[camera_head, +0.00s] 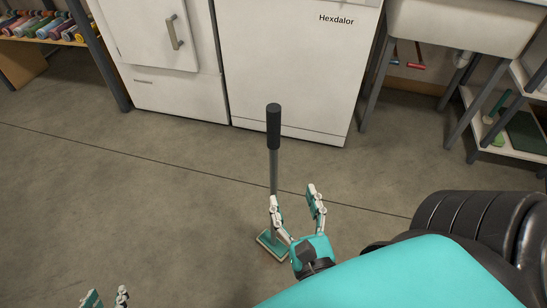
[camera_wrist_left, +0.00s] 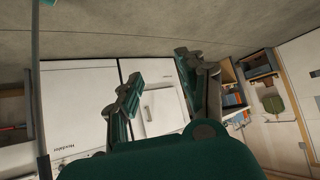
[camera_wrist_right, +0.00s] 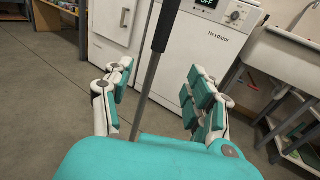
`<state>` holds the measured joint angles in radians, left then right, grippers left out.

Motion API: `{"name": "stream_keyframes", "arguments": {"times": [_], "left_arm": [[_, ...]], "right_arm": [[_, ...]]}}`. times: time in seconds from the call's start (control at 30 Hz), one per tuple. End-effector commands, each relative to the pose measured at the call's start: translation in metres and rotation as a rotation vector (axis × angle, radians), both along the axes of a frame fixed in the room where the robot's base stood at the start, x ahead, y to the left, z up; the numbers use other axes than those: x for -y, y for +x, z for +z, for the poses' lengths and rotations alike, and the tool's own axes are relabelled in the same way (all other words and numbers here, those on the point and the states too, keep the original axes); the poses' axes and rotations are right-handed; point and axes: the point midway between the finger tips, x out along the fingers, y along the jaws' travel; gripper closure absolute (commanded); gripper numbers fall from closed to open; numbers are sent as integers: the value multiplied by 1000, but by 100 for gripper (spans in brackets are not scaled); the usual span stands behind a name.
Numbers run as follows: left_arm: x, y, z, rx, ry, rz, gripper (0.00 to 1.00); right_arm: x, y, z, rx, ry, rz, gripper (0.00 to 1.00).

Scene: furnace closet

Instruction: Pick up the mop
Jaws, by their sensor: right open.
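The mop (camera_head: 274,165) stands upright on the floor in the head view, with a black grip on top, a grey pole and a flat teal head. In the right wrist view the mop's pole (camera_wrist_right: 147,88) rises between the fingers, nearer the left one. My right gripper (camera_head: 293,193) is open, just right of the pole; whether a finger touches it I cannot tell. My left gripper (camera_head: 107,296) is at the bottom left of the head view, apart from the mop. Its fingers are spread and empty in the left wrist view (camera_wrist_left: 158,85).
A white Hexdalor appliance (camera_head: 290,60) and a white cabinet (camera_head: 165,60) stand behind the mop. A sink (camera_head: 460,25) and a shelf (camera_head: 510,150) are at the right. A rack of coloured rolls (camera_head: 40,30) is far left. The floor (camera_head: 130,190) around the mop is clear.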

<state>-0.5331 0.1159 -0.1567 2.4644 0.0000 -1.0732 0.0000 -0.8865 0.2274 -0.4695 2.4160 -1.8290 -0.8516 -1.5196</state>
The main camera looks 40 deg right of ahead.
Motion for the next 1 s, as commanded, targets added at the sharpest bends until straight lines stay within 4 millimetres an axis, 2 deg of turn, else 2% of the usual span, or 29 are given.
{"name": "stream_keyframes", "arguments": {"times": [0.5,0.8,1.0], "left_arm": [[-4,-13,-9,-76,16,6,60],[-4,-12,-9,-72,15,6,60],[2,5,3,30,-7,-3,60]], "right_arm": [[37,96,3,7,-2,0,43],[46,118,2,5,-1,0,43],[56,147,3,6,-1,0,43]]}}
